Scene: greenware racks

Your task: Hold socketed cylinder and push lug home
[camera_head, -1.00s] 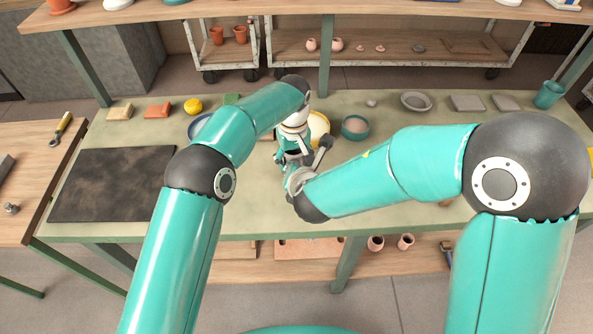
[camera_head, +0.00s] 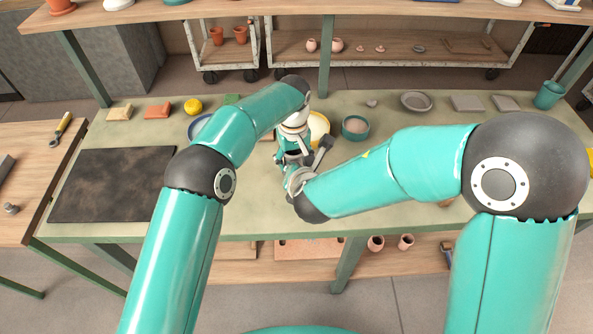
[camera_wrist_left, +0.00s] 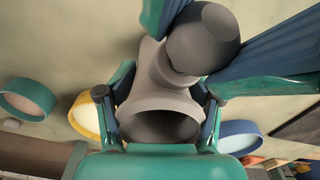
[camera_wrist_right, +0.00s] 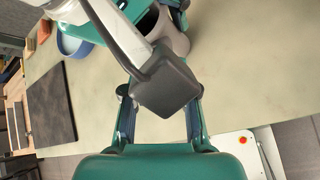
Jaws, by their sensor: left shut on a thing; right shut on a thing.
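The grey socketed cylinder (camera_wrist_left: 160,104) sits between the fingers of my left gripper (camera_head: 292,150), its open mouth facing the left wrist camera. A darker grey, round-ended piece, apparently the lug (camera_wrist_left: 204,42), is pinched between the fingers of my right gripper (camera_head: 296,177). In the left wrist view it lies against the cylinder's far side; how deep it sits in the socket is hidden. In the right wrist view the cylinder (camera_wrist_right: 172,34) shows beyond a dark block, apparently part of my left wrist, which covers the right fingertips. Both grippers meet above the bench.
The green bench (camera_head: 240,215) is clear in front of the grippers. A yellow dish (camera_head: 319,126), a teal bowl (camera_head: 355,127) and a blue ring-shaped dish (camera_head: 199,124) stand close behind them. A dark mat (camera_head: 112,184) lies at left.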

